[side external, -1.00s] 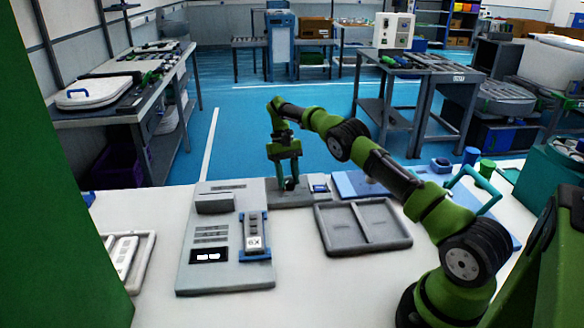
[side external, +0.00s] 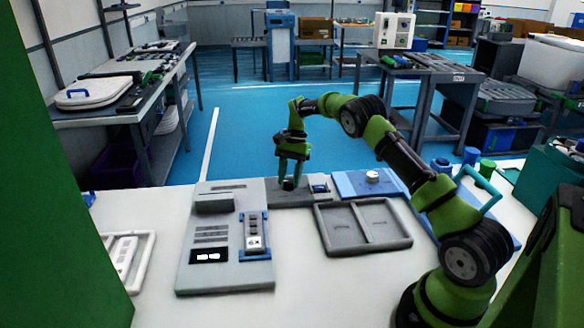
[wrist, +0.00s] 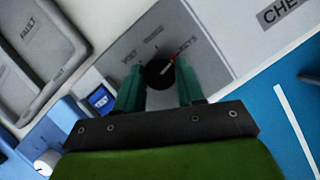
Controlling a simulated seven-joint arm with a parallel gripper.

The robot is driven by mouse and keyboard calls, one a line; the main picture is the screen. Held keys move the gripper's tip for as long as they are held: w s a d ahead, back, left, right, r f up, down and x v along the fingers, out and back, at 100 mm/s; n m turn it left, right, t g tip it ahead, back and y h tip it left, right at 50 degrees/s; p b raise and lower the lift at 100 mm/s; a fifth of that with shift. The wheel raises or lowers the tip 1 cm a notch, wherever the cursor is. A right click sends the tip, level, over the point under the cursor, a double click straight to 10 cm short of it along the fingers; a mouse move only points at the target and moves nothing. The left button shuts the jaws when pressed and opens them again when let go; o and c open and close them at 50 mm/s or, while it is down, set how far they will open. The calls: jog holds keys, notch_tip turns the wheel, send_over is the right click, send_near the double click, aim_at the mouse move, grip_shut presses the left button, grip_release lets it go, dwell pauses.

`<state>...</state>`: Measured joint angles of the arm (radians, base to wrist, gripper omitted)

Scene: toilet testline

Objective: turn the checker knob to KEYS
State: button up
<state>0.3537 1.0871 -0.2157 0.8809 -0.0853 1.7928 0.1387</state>
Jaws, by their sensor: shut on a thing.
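The checker knob (wrist: 158,74) is a round black knob on a grey panel, with a red pointer line. In the wrist view the line points up and right, toward the printed word KEYS (wrist: 187,48). The word VOLT (wrist: 130,57) is printed on the other side, with a small mark between them. My gripper (wrist: 159,82) is shut on the knob, one green finger on each side. In the side view my gripper (side external: 290,176) reaches down onto the knob (side external: 289,184) on the grey checker panel (side external: 270,197); the pointer cannot be read there.
A small blue-framed display (side external: 320,188) sits right of the knob. A blue plate with a white knob (side external: 372,177) is beyond it. A grey two-part tray (side external: 322,225) and a light grey console (side external: 200,270) stand in front.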

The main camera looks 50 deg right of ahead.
dwell(0.3)
jog(key=o, duration=1)
jog(key=shift+v, duration=3.8)
